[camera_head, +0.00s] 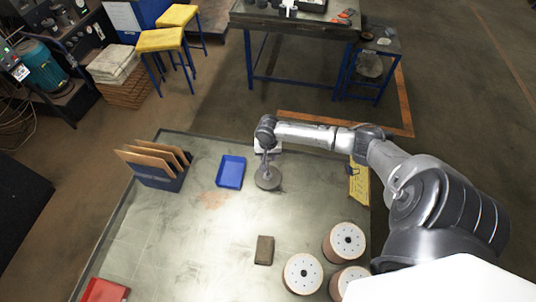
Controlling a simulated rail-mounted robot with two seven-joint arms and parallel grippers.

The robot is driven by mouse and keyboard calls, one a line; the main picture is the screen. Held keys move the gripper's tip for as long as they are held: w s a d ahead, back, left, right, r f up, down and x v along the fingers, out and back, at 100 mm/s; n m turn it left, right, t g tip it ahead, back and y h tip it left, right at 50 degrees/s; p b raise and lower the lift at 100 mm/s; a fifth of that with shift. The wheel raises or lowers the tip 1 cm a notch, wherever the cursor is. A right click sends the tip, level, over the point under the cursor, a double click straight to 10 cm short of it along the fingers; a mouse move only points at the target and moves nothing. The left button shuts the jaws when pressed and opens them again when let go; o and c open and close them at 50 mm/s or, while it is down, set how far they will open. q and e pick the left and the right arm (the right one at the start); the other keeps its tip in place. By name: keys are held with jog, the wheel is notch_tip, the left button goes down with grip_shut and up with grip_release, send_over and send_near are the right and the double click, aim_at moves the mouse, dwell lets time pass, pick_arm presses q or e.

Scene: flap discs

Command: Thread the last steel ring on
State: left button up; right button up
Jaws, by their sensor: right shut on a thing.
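My right gripper (265,151) reaches over the far part of the workbench, pointing down. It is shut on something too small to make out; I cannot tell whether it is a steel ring. Directly below it stands a grey round disc (268,180), with a thin upright shape between it and the gripper. I cannot tell whether the gripper's load touches that upright. A small white object (275,147) sits just behind the gripper, partly hidden by it. My left gripper is not in view.
A blue tray (231,171) and a blue rack with brown boards (157,176) stand to the left. Several round white-topped drums (303,273) stand at the near right. A dark block (264,250) and a red item (105,290) lie nearer. The bench (190,240) is clear at centre left.

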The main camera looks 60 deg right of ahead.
aim_at(268, 169)
jog(key=shift+f, duration=0.5)
jog(key=shift+f, duration=0.15)
jog(key=shift+f+b, duration=0.5)
jog(key=shift+f, duration=0.25)
jog(key=shift+f+b, duration=0.8)
jog(key=shift+f, duration=0.9)
jog(key=o, duration=1)
jog(key=shift+r, duration=0.1)
jog(key=shift+c, duration=0.2)
jog(key=shift+r, duration=0.1)
